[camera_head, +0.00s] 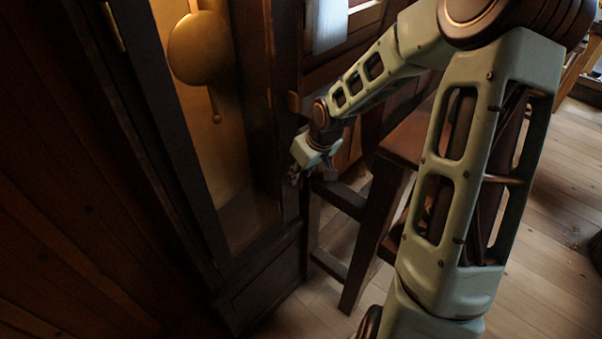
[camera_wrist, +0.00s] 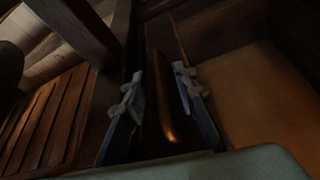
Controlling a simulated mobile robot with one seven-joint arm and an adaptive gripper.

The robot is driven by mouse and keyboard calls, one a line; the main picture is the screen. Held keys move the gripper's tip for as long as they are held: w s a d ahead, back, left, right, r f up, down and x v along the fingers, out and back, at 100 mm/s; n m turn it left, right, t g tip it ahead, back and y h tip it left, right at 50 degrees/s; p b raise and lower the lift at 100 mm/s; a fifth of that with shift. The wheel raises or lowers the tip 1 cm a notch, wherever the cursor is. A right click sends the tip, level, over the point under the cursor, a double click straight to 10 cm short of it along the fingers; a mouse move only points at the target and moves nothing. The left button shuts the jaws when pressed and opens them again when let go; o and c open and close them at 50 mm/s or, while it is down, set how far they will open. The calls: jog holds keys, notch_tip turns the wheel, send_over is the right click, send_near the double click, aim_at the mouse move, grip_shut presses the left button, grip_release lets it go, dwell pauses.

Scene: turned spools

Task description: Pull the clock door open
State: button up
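The tall dark wooden clock case (camera_head: 262,278) stands at the left of the head view. Its tall opening shows a lit yellow interior and a round brass pendulum (camera_head: 198,48). Whether glass covers the opening, and how far the door stands from its frame, I cannot tell. My gripper (camera_head: 308,178) is low at the right edge of the clock front.
A dark wooden stool (camera_head: 363,270) stands just right of my gripper, its legs close to the clock's base. Plank floor (camera_head: 535,215) lies free at the right.

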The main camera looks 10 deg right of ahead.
grip_shut()
jog(key=shift+s, duration=0.1)
dwell(0.3)
